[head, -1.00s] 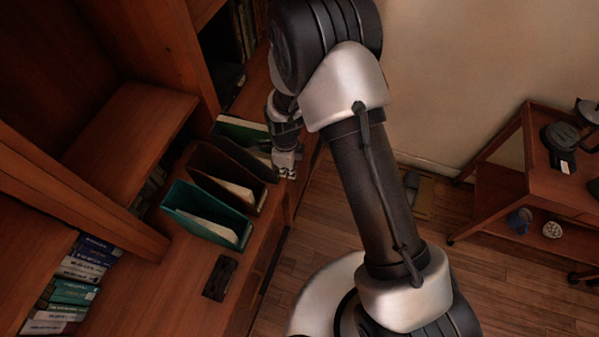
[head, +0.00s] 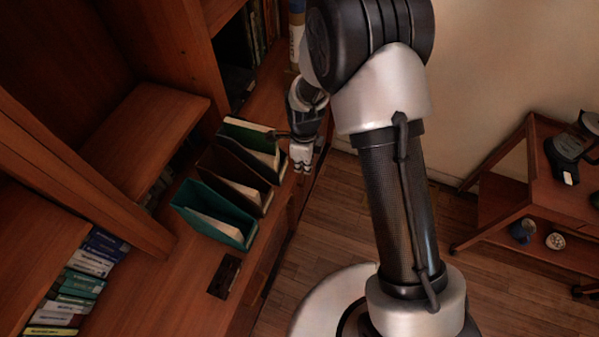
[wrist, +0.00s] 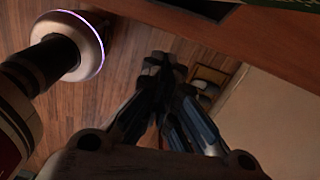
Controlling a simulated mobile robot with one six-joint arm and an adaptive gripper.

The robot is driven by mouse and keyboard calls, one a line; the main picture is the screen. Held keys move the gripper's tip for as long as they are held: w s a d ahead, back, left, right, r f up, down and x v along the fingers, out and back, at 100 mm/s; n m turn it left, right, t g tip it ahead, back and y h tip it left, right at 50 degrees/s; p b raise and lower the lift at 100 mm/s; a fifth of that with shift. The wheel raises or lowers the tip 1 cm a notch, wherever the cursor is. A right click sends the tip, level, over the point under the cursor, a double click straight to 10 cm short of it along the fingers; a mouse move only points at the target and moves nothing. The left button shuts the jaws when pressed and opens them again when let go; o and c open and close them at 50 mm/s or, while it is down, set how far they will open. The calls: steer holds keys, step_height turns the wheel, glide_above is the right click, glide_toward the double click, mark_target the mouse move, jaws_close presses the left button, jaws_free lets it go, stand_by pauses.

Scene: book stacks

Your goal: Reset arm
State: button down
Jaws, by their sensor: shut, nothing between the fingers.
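My gripper (head: 302,158) is at the front edge of the wooden desk, to the right of the magazine files, in the head view. In the wrist view my gripper (wrist: 163,68) has its fingertips together with nothing between them, over the wood floor. My arm reaches up and across the middle of the head view, and its upper part leaves the frame at the top.
A teal magazine file (head: 212,214), a brown one (head: 238,181) and a green one (head: 250,140) stand on the desk (head: 190,290). A dark flat object (head: 224,276) lies nearby. Books (head: 75,285) fill the left shelf. A wooden cart (head: 505,190) stands right; floor between is open.

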step_height(320, 180, up, 4)
steer(key=shift+r+p, duration=0.15)
steer(key=shift+p, duration=0.15)
steer(key=s+d+r+n+t, duration=0.1)
steer(key=s+d+r+n, duration=0.15)
steer(key=r, duration=0.45)
steer(key=s+d+r+n, duration=0.2)
steer(key=d+r+n, duration=0.15)
steer(key=r, duration=0.25)
steer(key=s+d+r+n+t, duration=0.1)
steer(key=s+d+r+n, duration=0.15)
steer(key=r, duration=0.45)
steer(key=s+d+r+n+t+b, duration=0.1)
steer(key=s+d+r+n, duration=0.2)
steer(key=s+n, duration=0.3)
steer(key=s+d+r+n+t, duration=0.1)
steer(key=s+d+r+n, duration=0.2)
steer(key=s+n, duration=0.3)
steer(key=s+r, duration=0.1)
steer(key=s, duration=0.2)
steer(key=shift+s+t+b, duration=0.15)
steer(key=shift+t+b, duration=0.15)
steer(key=shift+b, duration=0.05)
